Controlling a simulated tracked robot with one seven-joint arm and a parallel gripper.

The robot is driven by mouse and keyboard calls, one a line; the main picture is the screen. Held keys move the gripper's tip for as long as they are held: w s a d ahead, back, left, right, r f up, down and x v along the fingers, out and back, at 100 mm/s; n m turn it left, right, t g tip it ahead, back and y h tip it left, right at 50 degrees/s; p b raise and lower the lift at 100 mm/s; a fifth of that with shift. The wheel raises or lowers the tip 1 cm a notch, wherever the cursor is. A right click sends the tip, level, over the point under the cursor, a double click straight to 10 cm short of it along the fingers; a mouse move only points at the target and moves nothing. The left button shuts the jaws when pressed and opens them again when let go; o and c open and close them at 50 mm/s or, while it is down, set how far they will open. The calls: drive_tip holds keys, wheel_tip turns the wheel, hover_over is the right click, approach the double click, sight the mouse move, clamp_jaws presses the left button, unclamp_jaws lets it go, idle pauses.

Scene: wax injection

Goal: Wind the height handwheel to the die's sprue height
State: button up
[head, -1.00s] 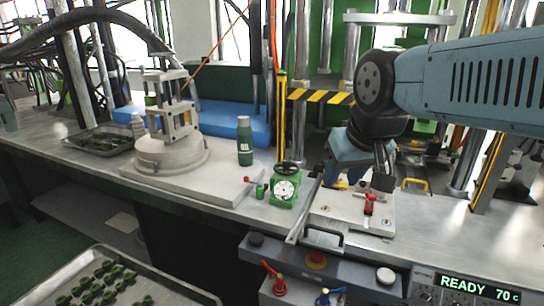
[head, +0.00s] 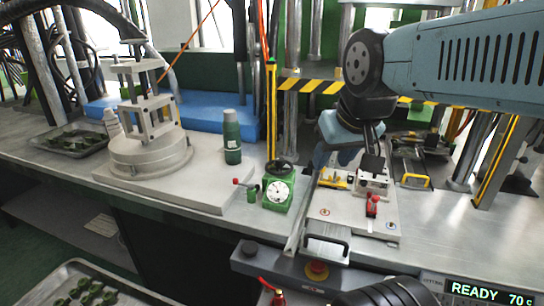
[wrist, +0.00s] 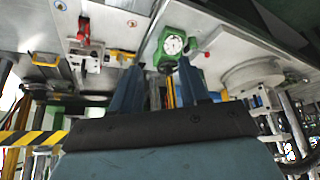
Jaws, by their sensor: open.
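The height handwheel (head: 279,167) is a small black wheel on top of a green box (head: 276,205) with a white round dial (head: 278,192). The box stands on the bench. In the wrist view the green box (wrist: 160,37) and its dial (wrist: 173,45) appear upside down, with the dark handwheel (wrist: 167,67) towards the fingers. My gripper (head: 335,156) is to the right of the wheel in the head view, partly hidden by my wrist. Its two blue fingers (wrist: 158,66) are spread and empty, apart from the wheel. The dial's reading is too small to tell.
A pale plate (head: 345,222) with a red clamp (head: 372,205) and yellow part (head: 333,180) lies right of the box. A red-knobbed lever (head: 250,190) and green bottle (head: 232,140) stand left. A yellow post (head: 271,110) rises behind the wheel.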

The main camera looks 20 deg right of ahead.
drive_tip(key=shift+o, duration=1.2)
drive_tip(key=shift+w+r, duration=0.2)
drive_tip(key=shift+w, duration=0.25)
drive_tip(key=m+g, duration=0.6)
drive_tip(key=m, duration=0.5)
hover_over(278, 158)
wheel_tip(278, 158, down, 6)
wheel_tip(278, 158, down, 14)
drive_tip(key=shift+s+d+f, duration=0.1)
drive_tip(key=shift+c, duration=0.4)
drive_tip(key=c, duration=0.9)
drive_tip(key=shift+c, duration=0.3)
